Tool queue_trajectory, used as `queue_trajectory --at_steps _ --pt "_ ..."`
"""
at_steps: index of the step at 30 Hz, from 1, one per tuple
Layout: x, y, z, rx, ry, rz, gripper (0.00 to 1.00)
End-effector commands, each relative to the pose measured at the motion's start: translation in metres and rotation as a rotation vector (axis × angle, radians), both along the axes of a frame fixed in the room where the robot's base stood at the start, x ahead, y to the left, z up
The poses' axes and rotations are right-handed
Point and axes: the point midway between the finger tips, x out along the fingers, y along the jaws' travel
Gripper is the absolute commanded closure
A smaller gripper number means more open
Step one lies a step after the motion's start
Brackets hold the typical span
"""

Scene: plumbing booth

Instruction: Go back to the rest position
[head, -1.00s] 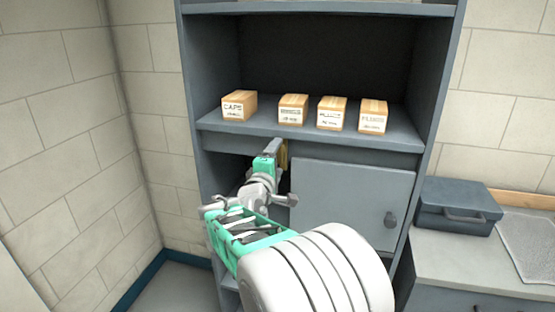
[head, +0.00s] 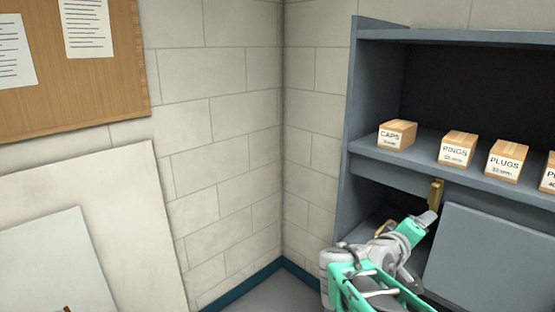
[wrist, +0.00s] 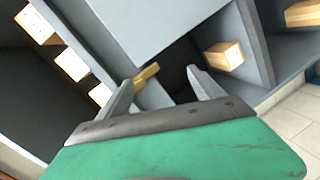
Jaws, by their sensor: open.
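My gripper (head: 431,217) is in front of the grey cabinet, just below the shelf edge, at the upper left of the cabinet door (head: 490,262). In the wrist view its two fingers (wrist: 163,90) stand apart with nothing held between them. A small brass-coloured piece (head: 436,192) is on the cabinet front beside the fingertips; it also shows in the wrist view (wrist: 147,74), close to the left finger. I cannot tell whether a finger touches it.
Cardboard boxes labelled caps (head: 397,134), rings (head: 458,149) and plugs (head: 506,160) stand on the cabinet shelf (head: 420,165). Another box (wrist: 225,56) sits in the open lower compartment. A block wall (head: 220,150) and a white panel (head: 110,215) are to the left.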

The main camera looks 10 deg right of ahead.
Motion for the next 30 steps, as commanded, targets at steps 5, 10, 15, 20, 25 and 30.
queue_trajectory --at_steps 5,10,15,20,25,30 --pt "-0.023 0.063 -0.131 0.575 0.042 -0.107 0.24" --pt "-0.092 0.171 -0.205 1.028 0.247 -0.247 0.24" --pt "-0.157 0.263 -0.191 1.202 0.473 -0.086 0.24" --pt "-0.148 0.267 -0.155 1.196 0.37 0.004 0.24" --pt "-0.148 0.267 -0.155 1.195 0.37 0.005 0.24" --pt "-0.148 0.267 -0.155 1.195 0.37 0.005 0.24"
